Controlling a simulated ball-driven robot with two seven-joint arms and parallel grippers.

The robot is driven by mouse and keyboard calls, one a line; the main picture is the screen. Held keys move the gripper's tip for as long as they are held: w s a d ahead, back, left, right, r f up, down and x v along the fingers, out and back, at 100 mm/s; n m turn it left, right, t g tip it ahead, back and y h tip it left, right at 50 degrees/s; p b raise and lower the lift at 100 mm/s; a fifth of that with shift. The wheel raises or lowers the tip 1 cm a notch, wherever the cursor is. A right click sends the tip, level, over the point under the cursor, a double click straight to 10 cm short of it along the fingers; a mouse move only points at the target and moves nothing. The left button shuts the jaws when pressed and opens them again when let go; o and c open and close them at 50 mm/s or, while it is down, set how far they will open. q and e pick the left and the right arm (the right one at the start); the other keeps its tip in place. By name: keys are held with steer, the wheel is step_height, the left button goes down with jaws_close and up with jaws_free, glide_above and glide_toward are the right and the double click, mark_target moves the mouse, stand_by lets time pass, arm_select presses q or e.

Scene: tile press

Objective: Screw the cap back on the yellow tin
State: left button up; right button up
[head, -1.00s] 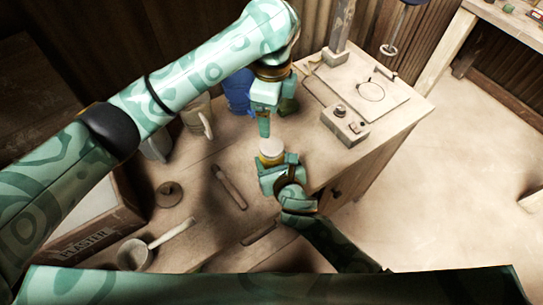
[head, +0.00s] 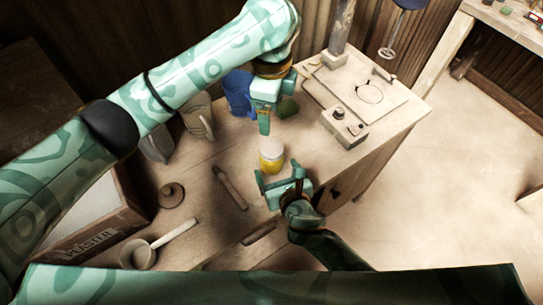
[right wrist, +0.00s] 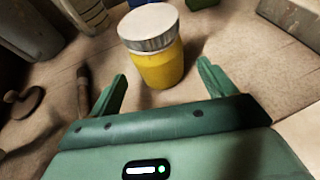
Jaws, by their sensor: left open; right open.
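The yellow tin (head: 272,161) stands upright on the bench, with a pale cap (head: 271,149) on its top. In the right wrist view the tin (right wrist: 159,68) wears the silver-rimmed cap (right wrist: 148,26), which looks level; whether it is screwed tight I cannot tell. My right gripper (head: 283,179) is open and empty, just in front of the tin, its fingers pointing toward it and apart from it. My left gripper (head: 264,121) points down above and slightly behind the tin, clear of the cap. Its fingers look close together from this angle.
A press base with a control box (head: 344,125) stands to the right. A blue container (head: 238,93) and a pale jug (head: 199,117) stand behind. A wooden tool (head: 230,187), a ladle-like pot (head: 140,252) and a plaster box (head: 93,238) lie to the left. The bench's right edge is close.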

arm_select(q)
step_height(320, 180, up, 3)
steer(key=shift+s+f+p, duration=0.1)
steer(key=shift+f+p, duration=0.05)
steer(key=shift+p, duration=0.75)
arm_select(e)
steer(key=v, duration=1.1)
steer(key=shift+s, duration=0.35)
steer(key=shift+d, duration=0.1)
